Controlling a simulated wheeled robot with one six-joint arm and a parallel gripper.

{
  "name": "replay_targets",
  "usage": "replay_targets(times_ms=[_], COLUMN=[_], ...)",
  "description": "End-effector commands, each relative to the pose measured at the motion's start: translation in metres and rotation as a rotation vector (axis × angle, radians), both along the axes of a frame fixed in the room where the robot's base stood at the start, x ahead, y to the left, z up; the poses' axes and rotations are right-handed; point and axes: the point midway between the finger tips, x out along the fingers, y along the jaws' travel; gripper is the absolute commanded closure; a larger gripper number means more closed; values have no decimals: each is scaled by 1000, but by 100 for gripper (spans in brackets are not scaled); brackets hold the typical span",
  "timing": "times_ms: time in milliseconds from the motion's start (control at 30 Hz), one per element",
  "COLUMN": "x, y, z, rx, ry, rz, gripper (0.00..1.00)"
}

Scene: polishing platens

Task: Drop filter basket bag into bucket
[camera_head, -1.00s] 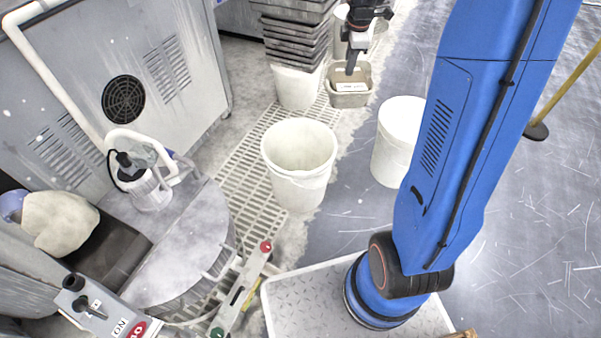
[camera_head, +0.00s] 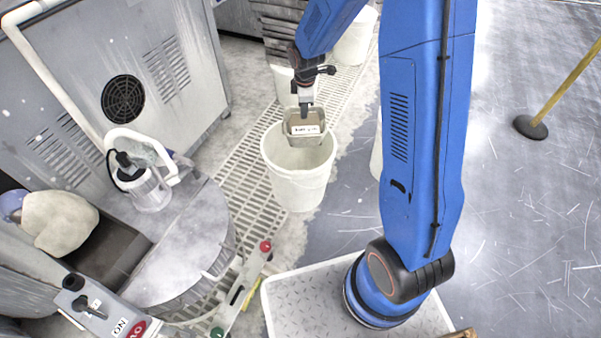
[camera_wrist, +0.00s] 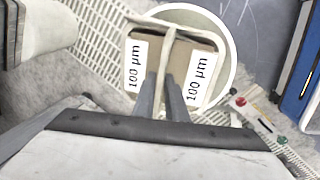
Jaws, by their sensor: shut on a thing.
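The filter basket bag (camera_head: 304,141) is a small grey-beige basket with a white label. In the wrist view its two labels (camera_wrist: 201,79) read "100 µm" and a pale strap crosses its top. My gripper (camera_head: 306,109) is shut on it at the top, and the basket hangs below the fingers. The wrist view shows the two fingers (camera_wrist: 164,95) close together at the strap. The white bucket (camera_head: 297,188) stands on the floor beneath. The basket overlaps the back part of its opening in the head view. The bucket's rim (camera_wrist: 229,45) surrounds much of the basket in the wrist view.
Another white bucket (camera_head: 355,40) is at the back, and one is mostly hidden behind my arm. A round grey machine (camera_head: 175,250) and a control box (camera_head: 105,310) stand at left. The right floor is mostly clear.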

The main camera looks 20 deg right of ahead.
Motion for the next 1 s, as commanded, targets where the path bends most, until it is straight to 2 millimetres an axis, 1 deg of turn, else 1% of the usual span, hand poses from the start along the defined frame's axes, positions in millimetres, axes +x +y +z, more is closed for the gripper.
replay_targets(times_ms=[33, 167, 267, 533, 700, 833, 1000], x=[-1, -2, -2, -2, -2, -2, -2], y=[4, 8, 8, 8, 8, 8, 8], z=[-4, -11, -18, -46, -60, -66, -68], rx=[1, 2, 1, 1, 1, 2, 2], ry=[0, 1, 1, 2, 1, 0, 0], rz=[1, 0, 1, 0, 1, 1, 0], gripper=[100, 100, 100, 100, 100, 100, 100])
